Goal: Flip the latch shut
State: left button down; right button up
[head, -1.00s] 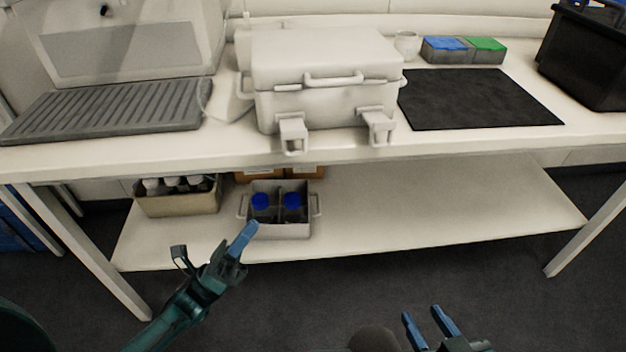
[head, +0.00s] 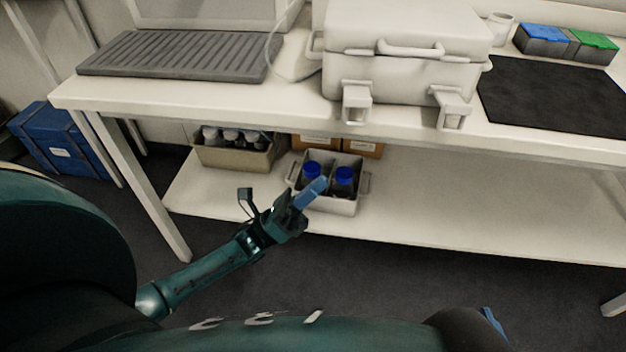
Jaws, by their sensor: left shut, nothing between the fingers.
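A white lidded box (head: 405,62) with a front handle stands near the front edge of the white bench. Two latches hang on its front, a left latch (head: 357,102) and a right latch (head: 452,107); both stick out from the box wall, flipped down. The lid lies closed on the box. My left gripper (head: 311,193) is below the bench top, in front of the lower shelf, well below the latches. It is shut and empty. Of my right gripper only a blue fingertip (head: 493,322) shows at the bottom edge; the rest is hidden.
The bench top (head: 270,97) overhangs a lower shelf (head: 440,205). On the shelf are a grey caddy (head: 335,205) with two blue-capped bottles and a beige bin (head: 232,158). A ribbed grey mat (head: 180,55), a dark mat (head: 555,97) and coloured boxes (head: 545,45) flank the box.

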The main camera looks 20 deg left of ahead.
aim_at(356, 106)
pick_arm(q)
jog(key=w+d+r+p, duration=0.1)
jog(key=w+d+r, duration=0.2)
jog(key=w+r, duration=0.2)
jog(key=shift+r, duration=1.65)
pick_arm(e)
jog(key=shift+s+d+r+m, duration=0.1)
jog(key=shift+d+r+m, duration=0.1)
jog(key=shift+r, duration=0.3)
jog(key=shift+s+d+r+m, duration=0.1)
jog(key=shift+d+r+m, duration=0.1)
jog(key=shift+r, duration=0.3)
pick_arm(q)
jog(key=shift+p, duration=0.3)
